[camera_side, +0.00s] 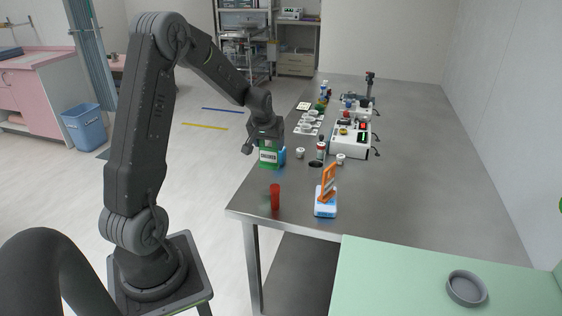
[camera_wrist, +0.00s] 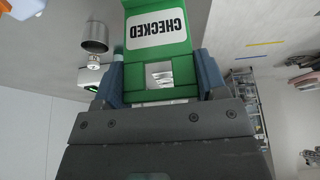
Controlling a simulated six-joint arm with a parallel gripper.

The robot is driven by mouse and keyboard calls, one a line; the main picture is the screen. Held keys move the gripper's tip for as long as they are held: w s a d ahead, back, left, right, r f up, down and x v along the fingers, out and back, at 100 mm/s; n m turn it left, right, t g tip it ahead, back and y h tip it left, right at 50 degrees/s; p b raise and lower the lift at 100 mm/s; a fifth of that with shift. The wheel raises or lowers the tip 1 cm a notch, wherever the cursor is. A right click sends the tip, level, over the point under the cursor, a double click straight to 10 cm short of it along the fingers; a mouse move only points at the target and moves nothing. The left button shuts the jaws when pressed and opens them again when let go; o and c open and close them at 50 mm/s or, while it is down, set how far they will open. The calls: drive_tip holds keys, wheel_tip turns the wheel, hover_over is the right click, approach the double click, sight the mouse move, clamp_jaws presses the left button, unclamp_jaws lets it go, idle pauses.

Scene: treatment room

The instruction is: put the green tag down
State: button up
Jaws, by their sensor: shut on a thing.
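The green tag (camera_side: 268,158) has a white label reading CHECKED, upside down in the wrist view (camera_wrist: 158,28). My gripper (camera_side: 267,146) is shut on it. In the wrist view its two blue-grey fingers (camera_wrist: 160,75) stand on either side of the tag's green frame, which has an opening in it. In the side view the tag hangs below the gripper at the left edge of the steel table (camera_side: 410,190). I cannot tell whether its lower end touches the table.
A red cup (camera_side: 275,198) and an orange piece on a blue-white base (camera_side: 326,190) stand near the table's front. A white device (camera_side: 349,140) and small jars stand farther back. A grey dish (camera_side: 467,288) lies on the green surface. The table's right side is clear.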

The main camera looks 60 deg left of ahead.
drive_tip(key=shift+w+d+f, duration=0.3)
drive_tip(key=shift+w+f, duration=0.25)
drive_tip(key=shift+f, duration=0.45)
drive_tip(key=shift+w+d+f, duration=0.25)
drive_tip(key=shift+w+f, duration=0.25)
drive_tip(key=shift+f, duration=0.55)
drive_tip(key=shift+w+d+f, duration=0.3)
drive_tip(key=shift+w+f, duration=0.25)
drive_tip(key=shift+f, duration=0.45)
drive_tip(key=shift+f, duration=0.15)
drive_tip(key=o, duration=0.9)
